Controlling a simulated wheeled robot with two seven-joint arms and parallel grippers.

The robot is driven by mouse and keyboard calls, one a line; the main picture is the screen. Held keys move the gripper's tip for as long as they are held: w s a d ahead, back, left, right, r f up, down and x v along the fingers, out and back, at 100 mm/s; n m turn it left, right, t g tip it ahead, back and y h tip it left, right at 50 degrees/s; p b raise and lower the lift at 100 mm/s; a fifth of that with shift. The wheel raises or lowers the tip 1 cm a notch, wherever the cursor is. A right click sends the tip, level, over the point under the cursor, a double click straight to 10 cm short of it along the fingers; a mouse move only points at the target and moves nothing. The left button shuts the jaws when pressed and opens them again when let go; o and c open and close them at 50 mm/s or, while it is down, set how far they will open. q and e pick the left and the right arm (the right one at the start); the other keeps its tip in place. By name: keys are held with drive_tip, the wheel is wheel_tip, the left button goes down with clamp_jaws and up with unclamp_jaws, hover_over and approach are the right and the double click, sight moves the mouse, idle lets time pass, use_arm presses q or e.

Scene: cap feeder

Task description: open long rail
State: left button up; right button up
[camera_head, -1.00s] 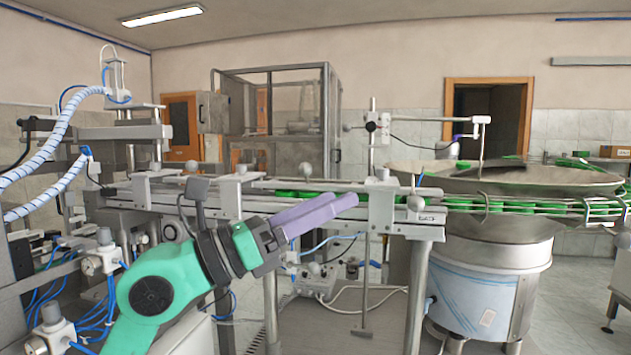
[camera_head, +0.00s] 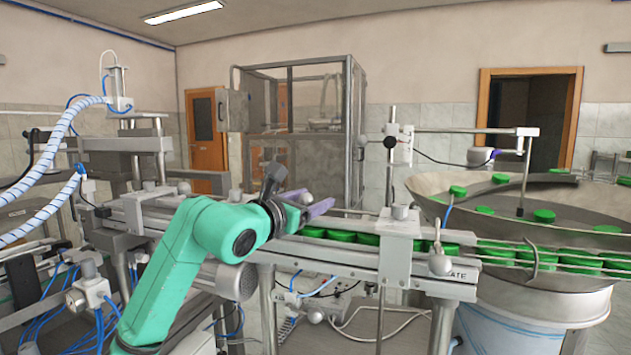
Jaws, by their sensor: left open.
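The long metal rail assembly (camera_head: 335,258) runs across the middle of the picture, with a row of green caps (camera_head: 342,236) lying in its channel. A clamp block with a round knob (camera_head: 400,222) sits over the rail, and another grey knob (camera_head: 440,265) is at its right end. My left gripper (camera_head: 318,208), with purple fingers, is open at the left end of the visible caps, level with the rail top. The arm and wrist hide the rail behind them. I cannot tell whether the fingers touch the rail. My right gripper is not in view.
A round steel bowl feeder (camera_head: 470,185) with green caps stands at the right. A glass-walled metal cabinet (camera_head: 300,130) is behind the rail. Machinery with blue hoses (camera_head: 95,290) crowds the left. Cables hang below the rail.

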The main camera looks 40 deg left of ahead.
use_arm(q)
drive_tip(key=shift+w+r, duration=0.25)
drive_tip(key=shift+w, duration=0.15)
drive_tip(key=shift+f, duration=0.1)
drive_tip(key=c, duration=0.3)
drive_tip(key=shift+w, duration=0.1)
clamp_jaws()
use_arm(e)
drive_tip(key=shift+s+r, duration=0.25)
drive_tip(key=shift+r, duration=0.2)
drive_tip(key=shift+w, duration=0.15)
